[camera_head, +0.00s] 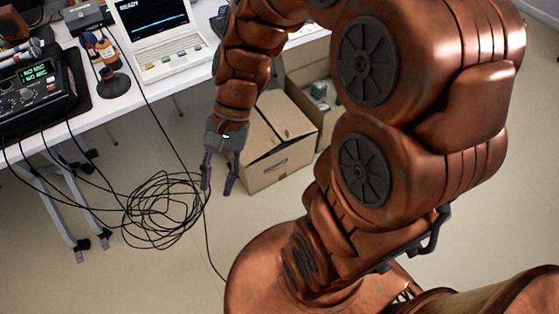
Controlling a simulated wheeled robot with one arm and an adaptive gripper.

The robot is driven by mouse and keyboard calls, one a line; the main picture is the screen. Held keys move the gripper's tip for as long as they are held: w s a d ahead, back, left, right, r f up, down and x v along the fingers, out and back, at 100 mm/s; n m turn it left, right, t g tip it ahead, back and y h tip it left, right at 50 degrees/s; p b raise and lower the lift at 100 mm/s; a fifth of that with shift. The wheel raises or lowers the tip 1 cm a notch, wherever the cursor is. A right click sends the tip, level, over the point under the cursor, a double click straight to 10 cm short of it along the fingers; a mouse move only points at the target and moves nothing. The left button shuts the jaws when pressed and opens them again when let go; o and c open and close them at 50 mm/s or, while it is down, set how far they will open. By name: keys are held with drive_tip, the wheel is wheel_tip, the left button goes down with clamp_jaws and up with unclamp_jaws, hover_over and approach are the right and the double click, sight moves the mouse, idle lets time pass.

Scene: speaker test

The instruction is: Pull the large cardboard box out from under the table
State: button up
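A large cardboard box (278,165) stands on the floor by the table, with its top folded shut and a printed mark on its front side. A second, open cardboard box (322,92) with small items in it stands behind it to the right. The white table (105,108) crosses the upper left, and my arm hides part of its edge. My gripper (217,188) points down at the left of the large box. Its two fingers are spread with nothing between them. I cannot tell whether the right finger touches the box.
A tangle of black cables (163,208) lies on the floor left of my gripper, with strands running up to the table. Table legs with casters (82,245) stand at the left. A mixer (35,90) and an old computer (165,35) are on the table.

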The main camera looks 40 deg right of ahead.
drive_tip(key=w+f+m+t+y+b, duration=0.3)
drive_tip(key=w+f+m+y+b, duration=0.3)
drive_tip(key=w+f+m+b, duration=0.55)
drive_tip(key=w+d+f+m+t+y+b, duration=0.2)
drive_tip(key=w+d+f+m+t+b, duration=0.35)
drive_tip(key=w+d+f+m, duration=0.5)
drive_tip(key=w+d+f+m+t+h+b, duration=0.2)
drive_tip(key=d+f+m+t+b, duration=0.1)
drive_tip(key=d+f, duration=0.5)
drive_tip(key=w+d+f+m+t+h+b, duration=0.1)
drive_tip(key=d+f+m+t+h+b, duration=0.2)
drive_tip(key=d+f+m, duration=0.5)
drive_tip(key=w+d+f+m+t+h+b, duration=0.2)
drive_tip(key=d+f, duration=0.7)
drive_tip(key=f, duration=0.8)
drive_tip(key=m+t+h+b, duration=0.1)
drive_tip(key=m+t+b, duration=0.1)
drive_tip(key=m+b, duration=0.1)
drive_tip(key=shift+w+f+m+b, duration=0.2)
drive_tip(key=shift+w+m+b, duration=0.2)
drive_tip(key=shift+b, duration=0.1)
drive_tip(key=shift+t, duration=0.25)
